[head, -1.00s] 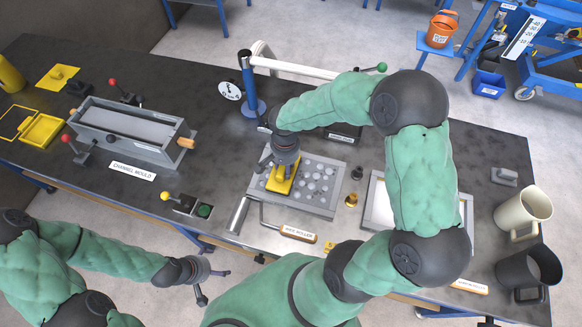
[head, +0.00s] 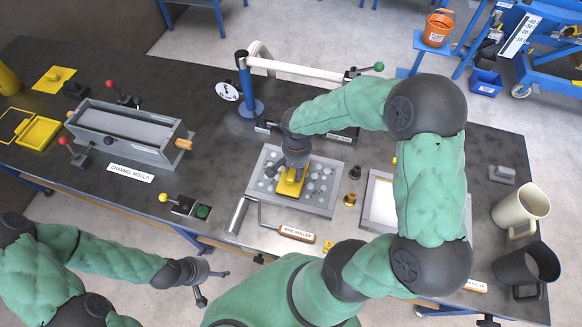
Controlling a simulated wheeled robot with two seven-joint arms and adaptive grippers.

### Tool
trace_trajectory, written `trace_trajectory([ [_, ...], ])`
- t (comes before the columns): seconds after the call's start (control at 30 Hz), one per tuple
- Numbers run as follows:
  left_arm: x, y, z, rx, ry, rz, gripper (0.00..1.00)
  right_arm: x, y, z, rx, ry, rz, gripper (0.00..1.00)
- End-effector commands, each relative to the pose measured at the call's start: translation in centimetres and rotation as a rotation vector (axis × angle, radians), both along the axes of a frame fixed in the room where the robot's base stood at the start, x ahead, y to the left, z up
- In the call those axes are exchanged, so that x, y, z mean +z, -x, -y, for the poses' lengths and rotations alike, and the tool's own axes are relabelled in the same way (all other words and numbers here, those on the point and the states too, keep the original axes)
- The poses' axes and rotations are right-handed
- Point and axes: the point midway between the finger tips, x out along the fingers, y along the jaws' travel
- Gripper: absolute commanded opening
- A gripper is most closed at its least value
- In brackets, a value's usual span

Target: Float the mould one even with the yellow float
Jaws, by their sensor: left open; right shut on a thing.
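The yellow float (head: 290,187) is a flat yellow plate lying over the middle of a grey square mould (head: 252,199) with round grey lumps in it. My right gripper (head: 293,170) points down from above and is shut on the float; its fingers are partly hidden by the wrist. My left gripper (head: 207,287) is open and empty at the lower left, in front of the table edge and away from the mould. Whether the float presses on the lumps cannot be told.
The channel mould (head: 130,130) stands at left, a blue post (head: 250,90) behind. Two jugs (head: 520,210) (head: 528,265) stand at the right.

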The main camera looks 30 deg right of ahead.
Motion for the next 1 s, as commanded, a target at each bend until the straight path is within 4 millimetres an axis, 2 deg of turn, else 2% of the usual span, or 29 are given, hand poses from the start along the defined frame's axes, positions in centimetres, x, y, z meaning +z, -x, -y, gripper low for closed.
trace_trajectory([
  [1.0,0.0,0.0,0.0,0.0,0.0,0.0,0.92,-0.3,3.6,2.9,0.0,0.0,-0.004,0.07],
])
